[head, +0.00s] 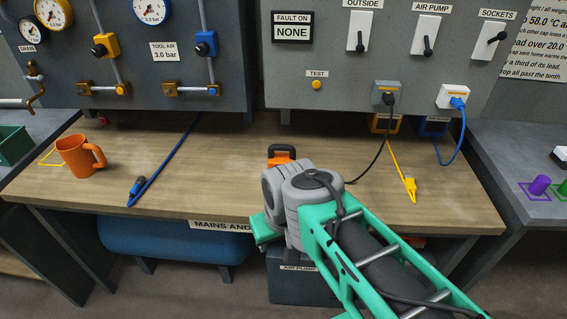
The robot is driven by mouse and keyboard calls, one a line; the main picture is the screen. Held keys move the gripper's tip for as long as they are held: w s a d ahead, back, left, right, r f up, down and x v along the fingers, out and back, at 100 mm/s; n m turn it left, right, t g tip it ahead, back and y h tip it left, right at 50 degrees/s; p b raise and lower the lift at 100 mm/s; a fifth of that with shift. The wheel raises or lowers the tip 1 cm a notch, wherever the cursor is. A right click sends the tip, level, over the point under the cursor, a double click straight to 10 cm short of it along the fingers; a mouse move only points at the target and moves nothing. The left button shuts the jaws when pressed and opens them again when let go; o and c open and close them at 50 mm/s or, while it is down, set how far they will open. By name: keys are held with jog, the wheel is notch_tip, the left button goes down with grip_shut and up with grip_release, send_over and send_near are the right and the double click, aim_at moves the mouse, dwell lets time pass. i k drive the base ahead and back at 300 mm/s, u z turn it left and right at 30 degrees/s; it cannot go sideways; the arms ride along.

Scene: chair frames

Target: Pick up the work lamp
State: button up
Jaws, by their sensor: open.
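An orange and black object (281,153), probably the work lamp, stands on the wooden bench near the middle. Only its upper part shows, because my arm's grey joint hides the rest. A black cable (379,138) runs from a socket down to the bench and passes behind my arm on that side; where it ends is hidden. My teal and grey arm reaches in from the lower right, in front of the orange object. My gripper's fingers are hidden behind the arm, so I cannot tell whether they touch anything.
An orange mug (76,157) and a blue hose (165,158) are on the bench's left.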

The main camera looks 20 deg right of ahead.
aim_at(275, 158)
jog(key=k, duration=0.5)
jog(key=u, duration=1.85)
jog(key=i, duration=1.35)
jog(key=z, duration=2.25)
jog(key=i, duration=0.5)
jog(key=u, duration=0.05)
